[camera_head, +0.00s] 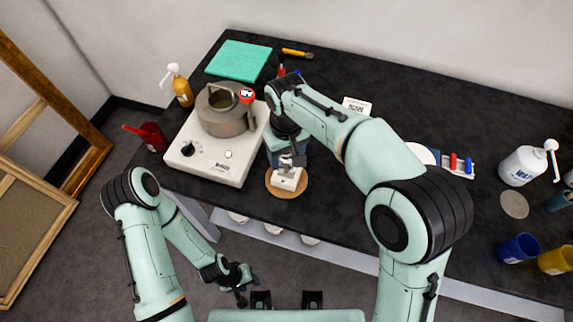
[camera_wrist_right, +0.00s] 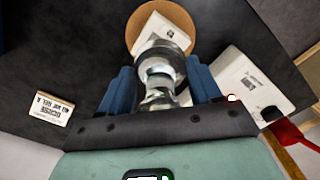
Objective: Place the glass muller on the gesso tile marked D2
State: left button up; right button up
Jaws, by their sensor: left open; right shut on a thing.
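My right gripper (camera_head: 289,161) is shut on the clear glass muller (camera_wrist_right: 160,66), which stands out between its blue fingers in the right wrist view. The gripper is over the near edge of the black table, by a white tile (camera_head: 284,183) on a round tan board (camera_head: 287,192). The tile also shows beyond the muller in the wrist view (camera_wrist_right: 168,32). Its mark is too small to read. I cannot tell whether the muller touches the tile. My left gripper (camera_head: 249,290) is open and empty, low in front of the table.
A white hotplate (camera_head: 205,160) with a grey pot (camera_head: 222,118) stands close left of the right gripper. A white bottle (camera_head: 522,165) and cups stand at right.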

aim_at(287, 165)
pick_arm(q)
jog(key=shift+s+f, duration=0.25)
jog(key=shift+f, duration=0.1)
pick_arm(e)
jog(key=shift+f, duration=2.3)
pick_arm(q)
jog(key=shift+b, duration=0.3)
pick_arm(e)
jog(key=shift+f, duration=0.15)
jog(key=o, duration=1.3)
jog(key=shift+c, duration=0.2)
pick_arm(q)
jog(key=shift+w+r+p, duration=0.4)
jog(key=shift+r+p, duration=0.1)
jog(key=shift+r, duration=0.1)
jog(key=shift+w+r+p, duration=0.4)
jog(key=shift+r+p, duration=0.05)
jog(key=shift+r, duration=0.15)
pick_arm(e)
notch_tip(287, 165, up, 12)
jog(key=shift+r, duration=0.15)
